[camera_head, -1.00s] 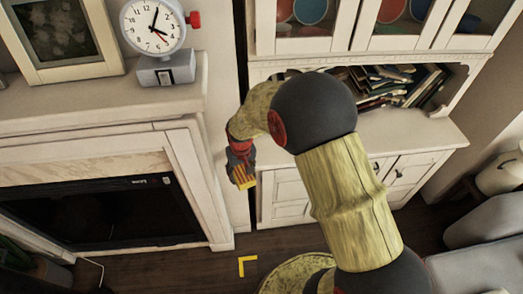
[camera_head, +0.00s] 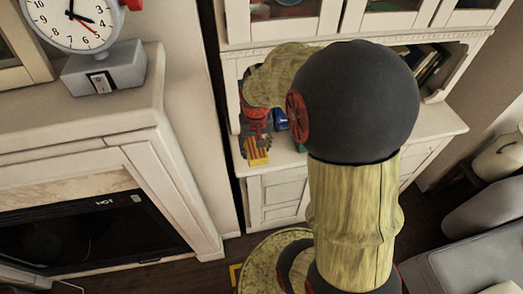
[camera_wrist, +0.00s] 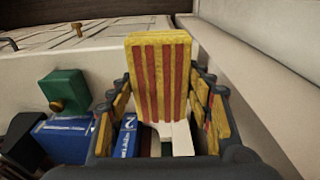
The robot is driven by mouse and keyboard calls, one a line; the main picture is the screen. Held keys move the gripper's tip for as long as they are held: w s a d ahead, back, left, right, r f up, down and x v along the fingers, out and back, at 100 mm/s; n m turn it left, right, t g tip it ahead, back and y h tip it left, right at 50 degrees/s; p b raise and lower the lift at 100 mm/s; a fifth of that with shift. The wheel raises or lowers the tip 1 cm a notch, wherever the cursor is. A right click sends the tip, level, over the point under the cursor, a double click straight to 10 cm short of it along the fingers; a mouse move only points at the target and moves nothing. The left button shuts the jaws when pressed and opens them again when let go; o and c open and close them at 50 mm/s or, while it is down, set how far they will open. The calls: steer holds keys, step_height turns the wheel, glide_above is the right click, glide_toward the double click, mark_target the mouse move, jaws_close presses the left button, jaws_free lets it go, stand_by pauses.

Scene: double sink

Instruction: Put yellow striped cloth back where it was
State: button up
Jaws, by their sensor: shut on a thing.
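The yellow striped cloth (camera_wrist: 160,75) has yellow and red stripes and stands upright and flat in the wrist view. My gripper (camera_wrist: 163,100) is shut on it, with its yellow-padded fingers on both sides. In the head view the cloth (camera_head: 258,157) shows small, below my gripper (camera_head: 257,143), in front of the left end of the white cabinet's counter. I cannot tell whether the cloth touches anything besides my gripper.
Blue boxes (camera_wrist: 62,138) and a green box (camera_wrist: 65,90) with a round knob are close to my gripper's left in the wrist view. The white cabinet (camera_head: 283,195) is behind my arm.

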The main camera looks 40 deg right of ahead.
steer(key=w+d+f+b, duration=0.1)
steer(key=d+f, duration=0.1)
steer(key=w+d+f+b, duration=0.1)
steer(key=d+f, duration=0.1)
steer(key=w+d+f+b, duration=0.1)
steer(key=d+f, duration=0.1)
steer(key=f, duration=0.1)
steer(key=shift+w+d, duration=0.25)
steer(key=shift+d, duration=0.1)
steer(key=shift+d+f+b, duration=0.15)
steer(key=shift+f+b, duration=0.35)
steer(key=shift+f, duration=1.15)
steer(key=shift+f, duration=0.1)
steer(key=o, duration=1.2)
